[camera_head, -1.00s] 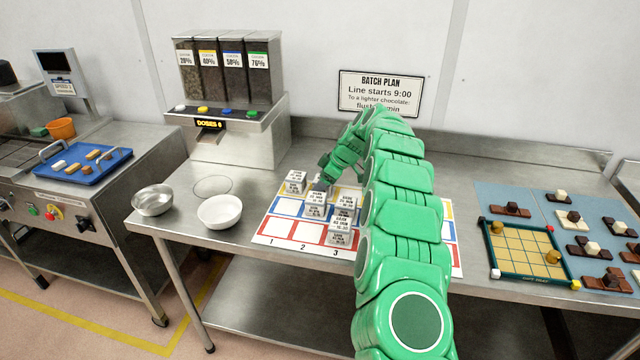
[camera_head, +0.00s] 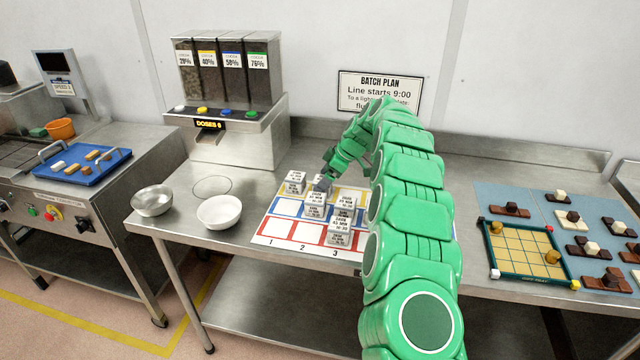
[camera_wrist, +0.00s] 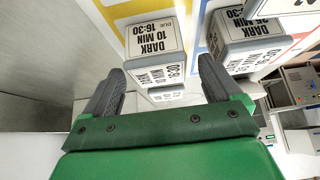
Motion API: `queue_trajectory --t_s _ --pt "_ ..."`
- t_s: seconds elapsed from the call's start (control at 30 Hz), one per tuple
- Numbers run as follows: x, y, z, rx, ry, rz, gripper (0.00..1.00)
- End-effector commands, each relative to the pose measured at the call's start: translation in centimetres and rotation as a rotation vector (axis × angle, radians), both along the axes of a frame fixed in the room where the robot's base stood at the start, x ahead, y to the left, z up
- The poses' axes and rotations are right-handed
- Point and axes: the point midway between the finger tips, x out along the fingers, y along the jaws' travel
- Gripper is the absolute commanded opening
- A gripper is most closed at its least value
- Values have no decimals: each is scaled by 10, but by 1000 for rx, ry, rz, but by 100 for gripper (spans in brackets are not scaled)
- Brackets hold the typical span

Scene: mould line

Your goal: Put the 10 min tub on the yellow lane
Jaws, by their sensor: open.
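The 10 min tub (camera_wrist: 152,38) is a white block-shaped tub with a "DARK 10 MIN" label in the wrist view. It is just beyond the space between my open fingers, with no visible grip. My gripper (camera_head: 324,184) is low over the lane mat in the head view, close to a tub (camera_head: 315,204) whose label I cannot read for certain. The yellow lane (camera_wrist: 128,8) shows beside the 10 min tub in the wrist view. What lies directly under the tub is hidden.
Other white tubs stand close by: one at the left (camera_head: 295,182), one at the right (camera_head: 346,203) and one in front (camera_head: 338,234). The lane mat (camera_head: 274,229) has bare cells at front left. A white bowl (camera_head: 219,212) stands left of it.

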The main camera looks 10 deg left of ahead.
Motion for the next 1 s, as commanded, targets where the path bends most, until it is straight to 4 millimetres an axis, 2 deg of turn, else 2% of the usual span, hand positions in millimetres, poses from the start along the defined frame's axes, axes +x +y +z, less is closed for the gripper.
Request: queue_trajectory --t_s 0.2,0.4,0.6,0.87,1.0 --pt "2 -24 38 2 -5 -5 91" --pt "1 -39 61 1 -3 -2 91" --pt "1 -47 74 1 -3 -2 91" --pt "1 -49 76 1 -2 -2 91" --pt "-5 -51 83 2 14 -17 91"
